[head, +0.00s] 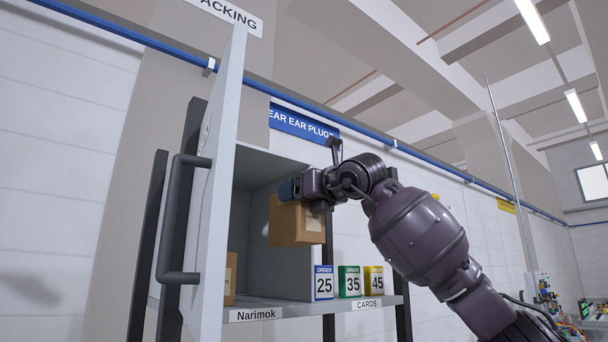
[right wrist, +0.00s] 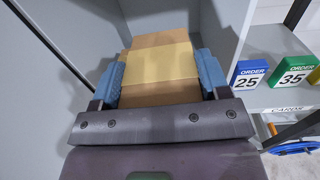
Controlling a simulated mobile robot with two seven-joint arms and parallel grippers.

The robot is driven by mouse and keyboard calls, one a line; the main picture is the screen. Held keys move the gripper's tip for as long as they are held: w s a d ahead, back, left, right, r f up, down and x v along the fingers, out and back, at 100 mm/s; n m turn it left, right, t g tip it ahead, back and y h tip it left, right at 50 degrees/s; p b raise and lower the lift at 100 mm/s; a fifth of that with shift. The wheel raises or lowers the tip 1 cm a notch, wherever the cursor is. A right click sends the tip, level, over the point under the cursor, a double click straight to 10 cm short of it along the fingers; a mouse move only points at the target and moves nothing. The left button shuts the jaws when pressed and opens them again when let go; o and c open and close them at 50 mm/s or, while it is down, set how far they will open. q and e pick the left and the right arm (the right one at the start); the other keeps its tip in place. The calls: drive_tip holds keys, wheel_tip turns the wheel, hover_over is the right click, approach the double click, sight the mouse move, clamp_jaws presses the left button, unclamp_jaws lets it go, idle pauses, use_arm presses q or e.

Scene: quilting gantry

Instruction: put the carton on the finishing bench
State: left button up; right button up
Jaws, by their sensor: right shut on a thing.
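A brown carton (head: 292,224) hangs in front of the open cabinet, above its floor. My right gripper (head: 290,188) is shut on it from above. In the right wrist view the carton (right wrist: 158,62) with its pale tape band sits between the blue finger pads of my right gripper (right wrist: 160,80). A second carton (head: 230,278) stands inside the cabinet at the left, mostly hidden by the door. My left gripper is not in view. No finishing bench can be made out.
The cabinet door (head: 218,180) stands open at the left, with a dark handle (head: 172,222). Order cards 25 (head: 324,283), 35 (head: 350,281) and 45 (head: 374,280) stand on the shelf (head: 390,300) at the right. A blue sign (head: 302,124) hangs behind. Cluttered equipment (head: 545,300) is far right.

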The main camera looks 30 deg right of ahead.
drive_tip(key=s+a+f+n+y, duration=0.1)
drive_tip(key=s+a+f, duration=0.3)
drive_tip(key=f, duration=1.7)
drive_tip(key=s+a+f+n+g+y, duration=0.1)
drive_tip(key=s+a+f+y, duration=0.2)
drive_tip(key=f, duration=1.8)
drive_tip(key=s+a+f+n+g+y, duration=0.1)
drive_tip(key=s+a+f, duration=0.4)
drive_tip(key=f, duration=1.7)
drive_tip(key=a+n+y, duration=0.1)
drive_tip(key=a, duration=0.2)
drive_tip(key=shift+s+a, duration=0.2)
drive_tip(key=shift+s, duration=0.2)
drive_tip(key=shift+s+d, duration=0.1)
drive_tip(key=shift+d, duration=0.05)
